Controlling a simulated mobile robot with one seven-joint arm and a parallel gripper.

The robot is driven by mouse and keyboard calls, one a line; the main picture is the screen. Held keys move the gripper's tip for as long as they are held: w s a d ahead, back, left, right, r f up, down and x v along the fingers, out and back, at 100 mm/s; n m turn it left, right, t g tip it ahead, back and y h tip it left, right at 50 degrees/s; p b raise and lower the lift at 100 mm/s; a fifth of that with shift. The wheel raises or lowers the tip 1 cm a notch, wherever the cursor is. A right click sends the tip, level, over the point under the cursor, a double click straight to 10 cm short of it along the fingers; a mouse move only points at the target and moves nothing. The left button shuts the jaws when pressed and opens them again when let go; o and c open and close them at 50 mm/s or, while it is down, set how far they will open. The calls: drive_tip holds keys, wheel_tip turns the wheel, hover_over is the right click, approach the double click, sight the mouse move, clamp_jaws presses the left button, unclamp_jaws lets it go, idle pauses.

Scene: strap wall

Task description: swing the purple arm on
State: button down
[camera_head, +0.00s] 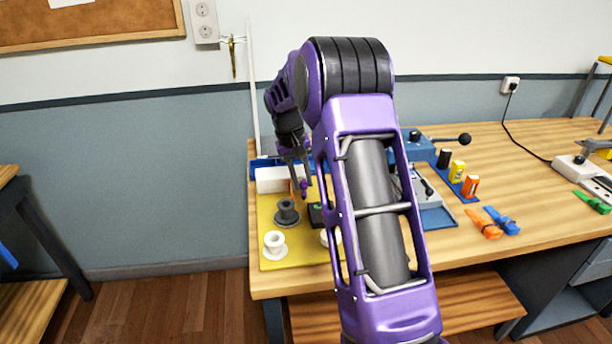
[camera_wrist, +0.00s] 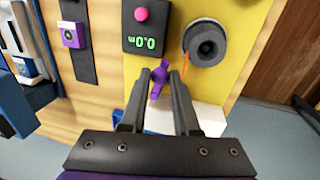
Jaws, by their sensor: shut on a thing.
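The purple arm (camera_wrist: 158,84) is a small purple piece between the fingers of my gripper (camera_wrist: 163,76) in the wrist view. My gripper is shut on it, over the yellow board (camera_wrist: 230,12). In the head view my gripper (camera_head: 299,172) reaches down at the board's back part, and the purple piece (camera_head: 304,187) shows at its fingertips. A black counter box (camera_wrist: 146,28) with a pink button and a green readout lies next to it. What the purple arm is fixed to is hidden by the fingers.
A grey spool (camera_wrist: 205,42) stands close by the right finger, with a thin orange strand between. A white block (camera_head: 272,180) is at the board's back and a white spool (camera_head: 275,244) at its front. A blue lever tool (camera_head: 418,146) stands to the right.

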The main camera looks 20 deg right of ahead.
idle(0.3)
drive_tip(key=c, duration=0.7)
unclamp_jaws()
drive_tip(key=shift+o, duration=0.2)
drive_tip(key=shift+r, duration=0.1)
drive_tip(key=a+r+p, duration=0.1)
drive_tip(key=a+r, duration=0.2)
drive_tip(key=r, duration=1.4)
drive_tip(key=shift+w+a+p, duration=0.2)
drive_tip(key=shift+w+p, duration=0.15)
drive_tip(key=shift+p, duration=0.05)
